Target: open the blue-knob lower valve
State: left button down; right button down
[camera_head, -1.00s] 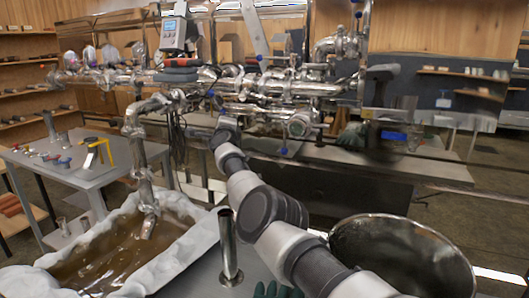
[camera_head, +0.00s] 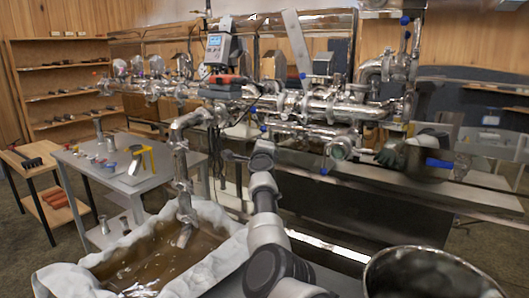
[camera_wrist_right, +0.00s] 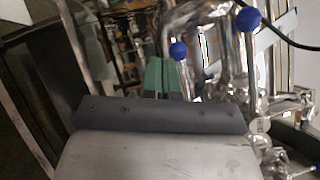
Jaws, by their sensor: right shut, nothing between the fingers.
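Several blue knobs show on the steel pipework. One blue knob (camera_head: 262,128) sits at the left end of the lower pipe run, and another blue knob (camera_head: 323,171) hangs lowest, under a round fitting (camera_head: 338,150). I cannot tell which is the task's valve. My right gripper (camera_head: 229,155) is just left of and below the first knob, apart from it. In the right wrist view its green fingers (camera_wrist_right: 164,78) are shut and empty. A blue knob (camera_wrist_right: 178,50) shows beside their tips there, and a second blue knob (camera_wrist_right: 248,18) farther right. My left gripper is not in view.
A tray of brown syrup (camera_head: 150,262) with a cloth rim stands at the lower left. A grey table (camera_head: 135,178) with small tools is behind it. A steel pot (camera_head: 430,262) stands at the lower right. Dark cables hang near my right gripper.

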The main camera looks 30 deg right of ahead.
jog(key=p+v, duration=0.2)
jog(key=v, duration=0.6)
jog(key=shift+s+d+r, duration=0.15)
jog(key=shift+s+d, duration=0.05)
jog(key=shift+s, duration=0.3)
